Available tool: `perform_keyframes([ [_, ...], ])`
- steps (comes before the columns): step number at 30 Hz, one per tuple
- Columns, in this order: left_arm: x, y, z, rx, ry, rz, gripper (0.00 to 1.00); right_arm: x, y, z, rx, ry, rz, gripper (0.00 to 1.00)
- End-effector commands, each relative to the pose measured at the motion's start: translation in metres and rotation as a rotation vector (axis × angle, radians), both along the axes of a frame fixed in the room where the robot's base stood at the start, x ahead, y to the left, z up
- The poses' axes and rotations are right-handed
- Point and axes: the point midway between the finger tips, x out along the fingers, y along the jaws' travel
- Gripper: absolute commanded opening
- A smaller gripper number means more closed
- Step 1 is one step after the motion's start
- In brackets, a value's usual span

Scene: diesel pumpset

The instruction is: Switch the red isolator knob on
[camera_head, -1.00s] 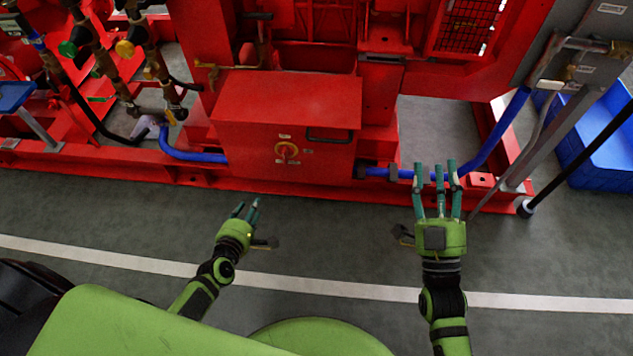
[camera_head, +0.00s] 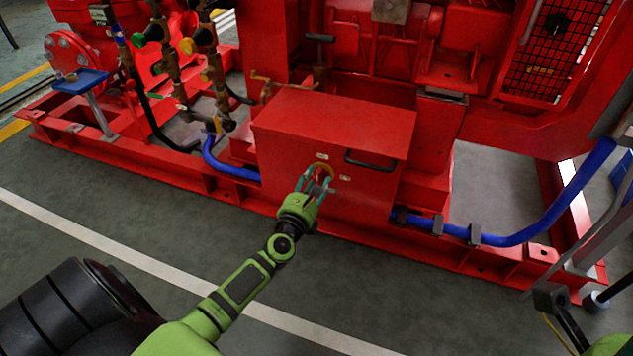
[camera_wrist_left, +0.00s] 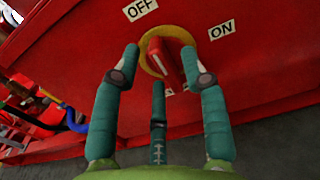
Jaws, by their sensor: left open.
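The red isolator knob (camera_wrist_left: 172,62) sits on a yellow round plate (camera_wrist_left: 150,58) on the front of the red box (camera_head: 335,125). In the left wrist view, an OFF label (camera_wrist_left: 140,9) is at the plate's upper left and an ON label (camera_wrist_left: 222,29) at its right. My left gripper (camera_head: 318,180) is open at the knob, its fingers spread around it. The wrist view shows one fingertip left of the plate, one close by the knob's right side, and one below; contact cannot be told. In the head view the fingers partly hide the knob. My right gripper's fingers are out of view.
The red box has a dark handle (camera_head: 370,161) right of the knob. A blue hose (camera_head: 545,225) runs along the red base frame at right. Valves and pipes (camera_head: 170,60) stand at left. The grey floor (camera_head: 120,205) in front is clear.

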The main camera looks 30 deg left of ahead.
Motion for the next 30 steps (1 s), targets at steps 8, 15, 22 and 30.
perform_keyframes([
  [8, 0.0103, 0.0024, -0.0008, 0.001, 0.002, -0.001, 0.44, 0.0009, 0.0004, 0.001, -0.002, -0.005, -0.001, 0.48],
  [15, 0.0101, 0.0022, -0.0007, 0.001, 0.002, -0.001, 0.0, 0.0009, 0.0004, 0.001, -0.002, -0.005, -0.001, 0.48],
  [22, 0.0101, 0.0022, -0.0006, 0.001, 0.002, -0.001, 0.0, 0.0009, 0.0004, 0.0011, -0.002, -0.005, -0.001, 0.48],
  [30, 0.0102, 0.0017, 0.0001, 0.057, 0.016, -0.001, 0.0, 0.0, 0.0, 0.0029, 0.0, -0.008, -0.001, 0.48],
])
